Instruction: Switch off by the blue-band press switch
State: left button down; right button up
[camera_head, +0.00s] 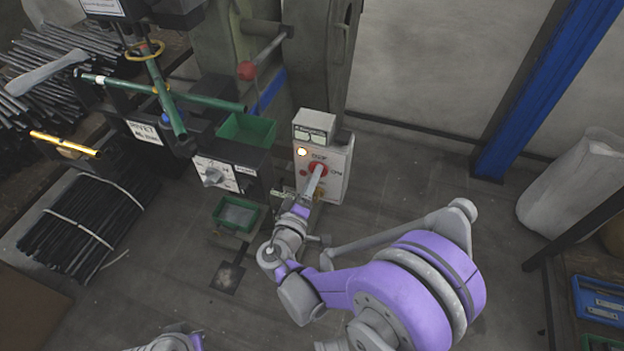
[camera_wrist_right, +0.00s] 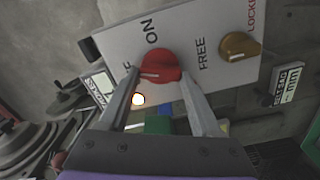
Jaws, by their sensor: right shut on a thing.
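The switch panel (camera_head: 338,180) is a pale box standing at the foot of a green-grey press, which carries a blue band (camera_head: 266,94). Its red rotary knob (camera_wrist_right: 158,67) has a light pointer line, angled to the left in the wrist view. The label "ON" is above the knob, "FREE" to its right, and a label at left is partly hidden by a finger. My right gripper (camera_head: 316,180) is shut on the red knob, one finger on each side. A lamp (camera_head: 301,152) on the panel glows. My left gripper is out of view; only part of that arm shows at the bottom.
A yellow-brown knob (camera_wrist_right: 240,46) sits beside the red one. A blue post (camera_head: 545,80) stands right. The floor between is clear.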

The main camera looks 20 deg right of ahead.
jog(key=shift+f+n, duration=0.15)
jog(key=shift+n, duration=2.05)
jog(key=o, duration=1.4)
jog(key=p+v, duration=0.1)
jog(key=v, duration=1)
jog(key=shift+w, duration=0.1)
jog(key=shift+d, duration=0.1)
